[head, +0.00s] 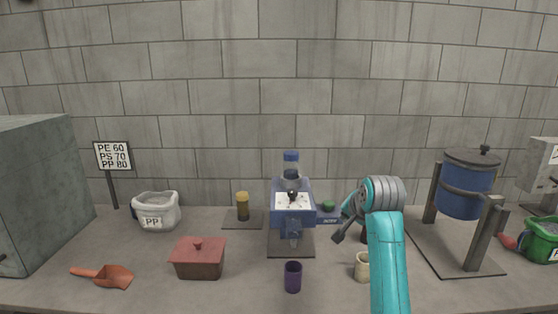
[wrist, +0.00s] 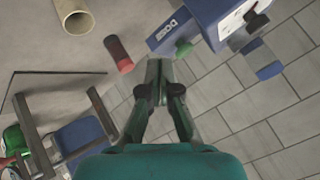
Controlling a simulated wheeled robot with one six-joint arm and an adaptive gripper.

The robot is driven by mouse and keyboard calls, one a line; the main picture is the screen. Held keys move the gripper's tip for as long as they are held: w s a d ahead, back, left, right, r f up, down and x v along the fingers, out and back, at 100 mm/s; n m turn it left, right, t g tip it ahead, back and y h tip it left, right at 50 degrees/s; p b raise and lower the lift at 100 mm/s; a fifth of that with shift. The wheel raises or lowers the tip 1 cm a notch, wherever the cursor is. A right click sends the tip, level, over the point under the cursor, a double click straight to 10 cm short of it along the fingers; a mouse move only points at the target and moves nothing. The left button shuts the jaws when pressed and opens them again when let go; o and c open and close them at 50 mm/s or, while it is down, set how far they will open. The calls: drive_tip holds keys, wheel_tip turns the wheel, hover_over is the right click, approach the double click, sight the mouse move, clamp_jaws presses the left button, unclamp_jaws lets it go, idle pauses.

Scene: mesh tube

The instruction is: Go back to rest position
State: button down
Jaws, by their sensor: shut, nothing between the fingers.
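A purple cup (head: 293,276) stands before the machine. A dark red lidded box (head: 198,259), orange scoop (head: 108,276), PP bag (head: 155,211) and capped jar (head: 242,206) are left. A blue drum (head: 466,190) on a stand and a green bin (head: 540,240) are right.

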drive_tip(key=shift+n+t, duration=0.6)
drive_tip(key=shift+n, duration=0.1)
drive_tip(key=s+f, duration=0.3)
drive_tip(key=f, duration=0.4)
drive_tip(key=s+f, duration=0.3)
drive_tip(key=f, duration=0.4)
drive_tip(key=s+f, duration=0.3)
drive_tip(key=f, duration=0.4)
drive_tip(key=shift+s+f, duration=0.2)
drive_tip(key=shift+f, duration=0.1)
drive_tip(key=s+f+n+t, duration=0.1)
drive_tip(key=s+f, duration=0.4)
drive_tip(key=s, duration=0.5)
drive_tip(key=s+f+n, duration=0.1)
drive_tip(key=s+f, duration=0.3)
drive_tip(key=s, duration=0.5)
drive_tip(key=s+f+n+t, duration=0.1)
drive_tip(key=s+f, duration=0.4)
drive_tip(key=s, duration=0.5)
drive_tip(key=s+r+n, duration=0.1)
drive_tip(key=s+r, duration=0.3)
drive_tip(key=s, duration=0.5)
drive_tip(key=s+r+n+t, duration=0.1)
drive_tip(key=s+r, duration=0.3)
drive_tip(key=s, duration=0.5)
drive_tip(key=s+r+n+t, duration=0.1)
drive_tip(key=s+r, duration=0.4)
drive_tip(key=s, duration=0.4)
drive_tip(key=shift+s+h, duration=0.2)
drive_tip(key=shift+h, duration=0.2)
